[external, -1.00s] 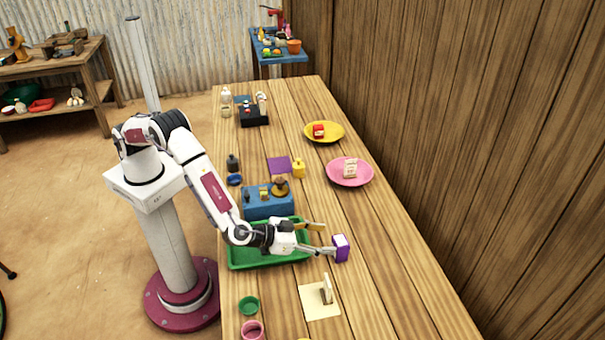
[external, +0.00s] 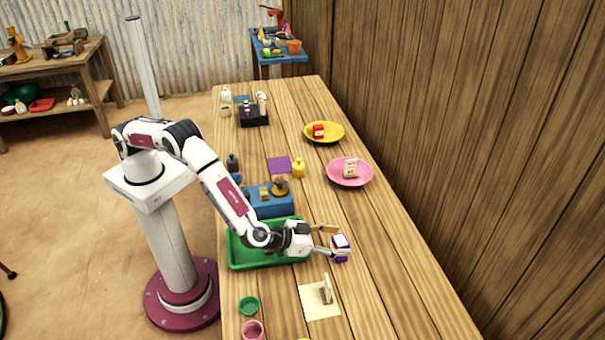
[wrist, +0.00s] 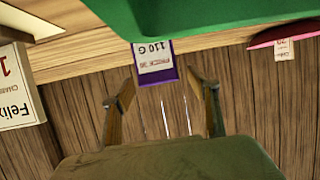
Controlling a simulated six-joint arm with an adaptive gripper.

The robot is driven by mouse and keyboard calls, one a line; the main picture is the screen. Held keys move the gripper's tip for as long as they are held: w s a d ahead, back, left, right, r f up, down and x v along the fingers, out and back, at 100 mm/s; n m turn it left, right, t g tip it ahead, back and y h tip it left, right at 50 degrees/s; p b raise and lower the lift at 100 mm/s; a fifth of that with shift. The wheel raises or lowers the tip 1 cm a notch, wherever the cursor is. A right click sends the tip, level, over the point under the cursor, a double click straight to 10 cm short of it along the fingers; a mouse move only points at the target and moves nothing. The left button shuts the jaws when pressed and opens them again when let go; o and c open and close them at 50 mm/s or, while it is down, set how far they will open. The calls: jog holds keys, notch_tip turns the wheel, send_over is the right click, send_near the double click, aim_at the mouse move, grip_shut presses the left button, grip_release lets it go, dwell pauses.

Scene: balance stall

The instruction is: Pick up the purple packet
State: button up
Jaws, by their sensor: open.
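The purple packet (external: 341,248) stands on the wooden table to the right of the green tray (external: 240,263). In the wrist view the packet (wrist: 156,77) shows a white label reading "110 G" with purple edges. My gripper (external: 334,240) is open, with its fingers reaching toward the packet from the left, at low height. In the wrist view the spread fingers (wrist: 165,88) have the packet ahead in the gap between them. The gap looks empty, and I cannot tell whether a finger touches the packet.
The green tray (wrist: 210,18) fills the top of the wrist view. A cream card with an upright sign (external: 326,290) is in front of the packet. A blue box (external: 268,206) stands behind the tray. A pink plate (external: 349,183) lies farther back. Table right of the packet is clear.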

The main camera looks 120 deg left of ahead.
jog(key=c, duration=1.2)
jog(key=shift+c, duration=0.2)
jog(key=shift+r, duration=0.1)
notch_tip(320, 180, up, 10)
dwell(0.4)
